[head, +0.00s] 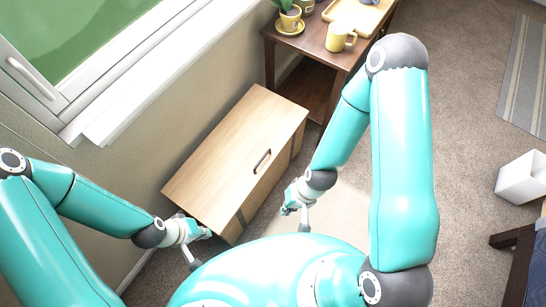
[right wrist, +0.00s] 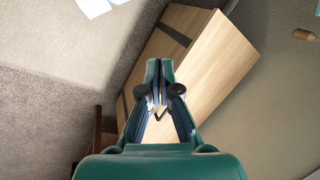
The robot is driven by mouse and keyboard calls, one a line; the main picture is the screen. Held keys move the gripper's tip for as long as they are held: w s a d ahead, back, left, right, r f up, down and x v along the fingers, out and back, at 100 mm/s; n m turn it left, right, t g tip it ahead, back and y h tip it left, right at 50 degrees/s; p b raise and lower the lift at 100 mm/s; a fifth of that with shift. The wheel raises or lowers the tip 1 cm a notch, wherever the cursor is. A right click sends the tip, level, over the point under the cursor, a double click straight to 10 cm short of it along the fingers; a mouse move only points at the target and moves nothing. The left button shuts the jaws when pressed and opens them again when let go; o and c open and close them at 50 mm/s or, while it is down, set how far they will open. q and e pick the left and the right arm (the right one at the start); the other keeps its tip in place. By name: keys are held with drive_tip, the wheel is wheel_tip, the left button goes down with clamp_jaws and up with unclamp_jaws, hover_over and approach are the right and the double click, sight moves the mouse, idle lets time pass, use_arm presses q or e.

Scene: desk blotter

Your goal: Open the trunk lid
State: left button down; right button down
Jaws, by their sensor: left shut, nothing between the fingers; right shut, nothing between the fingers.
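The trunk is a light wood box against the wall in the head view, with dark straps on its front. Its lid (head: 225,145) lies flat and looks closed; the lid also shows in the right wrist view (right wrist: 222,58). A dark handle (head: 262,160) is near the lid's front edge. My left gripper (head: 207,234) is shut and empty by the trunk's near left corner; I cannot tell whether it touches. My right gripper (head: 288,210) is shut and empty, in front of the trunk and apart from the handle. Its shut fingers (right wrist: 159,72) hide part of the trunk in the right wrist view.
A dark wood side table (head: 312,50) stands beyond the trunk, with a yellow mug (head: 340,37), a potted plant and a tray. The window sill (head: 150,75) runs along the wall at left. A white bin (head: 522,178) is at right. Carpet (head: 465,130) is clear between.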

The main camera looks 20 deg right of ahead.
drive_tip(key=s+d+f+m+g+y+b, duration=0.1)
drive_tip(key=s+f+m+g+b, duration=0.3)
drive_tip(key=f+b, duration=0.55)
drive_tip(key=m+t+y+b, duration=0.5)
drive_tip(key=m+t+b, duration=1.4)
drive_tip(key=b, duration=0.7)
approach(271, 159)
wheel_tip(271, 159, up, 3)
drive_tip(key=w+m+g, duration=0.2)
drive_tip(key=b+x, duration=0.2)
drive_tip(key=x, duration=0.5)
drive_tip(key=shift+a+f, duration=0.15)
drive_tip(key=shift+a, duration=0.15)
drive_tip(key=shift+w+a, duration=0.4)
drive_tip(key=shift+w, duration=0.15)
